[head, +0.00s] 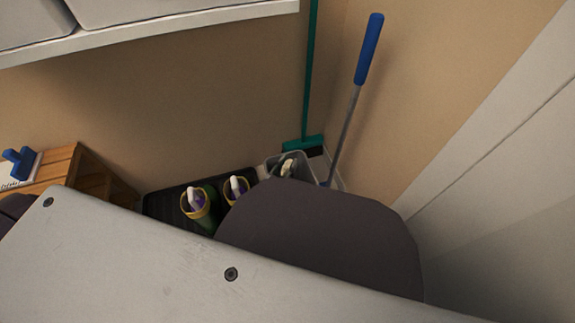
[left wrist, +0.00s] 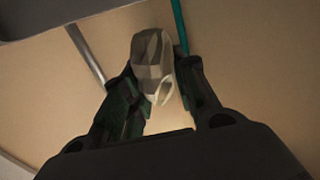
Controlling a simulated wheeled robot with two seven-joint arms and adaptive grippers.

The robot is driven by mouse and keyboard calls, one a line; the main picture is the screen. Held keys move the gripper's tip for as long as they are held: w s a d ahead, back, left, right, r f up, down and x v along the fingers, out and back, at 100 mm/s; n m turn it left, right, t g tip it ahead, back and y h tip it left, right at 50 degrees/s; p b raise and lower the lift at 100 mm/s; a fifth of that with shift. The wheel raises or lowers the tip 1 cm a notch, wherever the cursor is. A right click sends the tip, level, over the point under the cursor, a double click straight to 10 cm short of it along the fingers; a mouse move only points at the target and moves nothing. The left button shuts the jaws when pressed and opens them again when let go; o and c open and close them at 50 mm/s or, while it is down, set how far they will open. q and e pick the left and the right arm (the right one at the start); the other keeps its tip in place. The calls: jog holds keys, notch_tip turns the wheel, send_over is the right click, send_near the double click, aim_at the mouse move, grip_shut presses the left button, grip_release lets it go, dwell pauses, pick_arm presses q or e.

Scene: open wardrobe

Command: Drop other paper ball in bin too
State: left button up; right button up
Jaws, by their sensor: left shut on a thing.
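A crumpled pale paper ball (left wrist: 150,52) sits between the fingers of my left gripper (left wrist: 158,82) in the left wrist view. The gripper is shut on it. A small grey bin (head: 304,166) stands in the wardrobe corner in the head view, its lower part hidden by a dark rounded shape in front. Something pale and dark shows at the bin's opening; I cannot tell whether it lies inside or is held above it. My right gripper is not in view.
A green broom (head: 307,110) and a blue-handled pole (head: 352,110) stand behind and beside the bin. Two yellow-rimmed containers with bottles (head: 195,212) stand on a black tray (head: 165,203) to its left. A wooden stand (head: 75,165) is at far left. A white shelf (head: 150,30) hangs above.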

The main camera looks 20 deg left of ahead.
pick_arm(q)
jog(key=o, duration=0.8)
jog(key=shift+s+a, duration=0.2)
jog(key=shift+s, duration=0.8)
jog(key=shift+s+a, duration=0.3)
jog(key=shift+s, duration=1.35)
jog(key=shift+s+a, duration=0.3)
jog(key=shift+s, duration=1.3)
jog(key=shift+s+a, duration=0.3)
jog(key=shift+s, duration=1.35)
jog(key=shift+w, duration=0.15)
